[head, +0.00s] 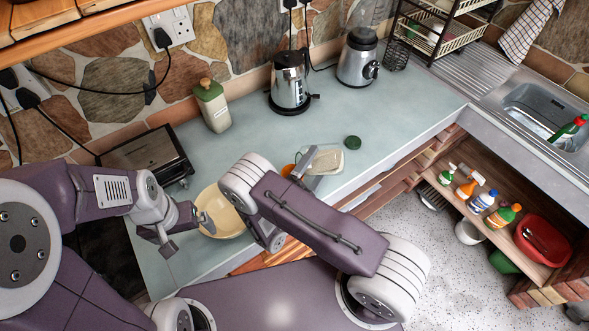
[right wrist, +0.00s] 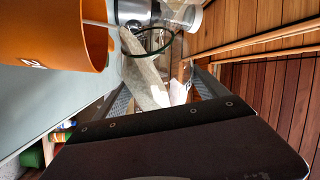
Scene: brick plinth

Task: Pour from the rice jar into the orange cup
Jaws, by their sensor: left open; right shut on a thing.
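The rice jar (right wrist: 145,85) looks clear with pale contents and a dark green rim. My right gripper (right wrist: 158,98) is shut on it in the right wrist view. In the head view the jar (head: 327,160) shows beside my right gripper (head: 306,163), partly behind it. The orange cup (right wrist: 68,35) stands large at the upper left of the right wrist view, close to the jar. In the head view only a sliver of the cup (head: 288,170) shows behind my right arm. My left gripper (head: 187,234) is open and empty, over the edge of a cream bowl.
The cream bowl (head: 228,222) sits near the counter's front edge. A green lid (head: 353,142) lies right of the jar. A toaster (head: 150,155), a cream canister (head: 212,108), a kettle (head: 290,85) and a blender (head: 357,62) stand behind. The right counter (head: 410,110) is clear.

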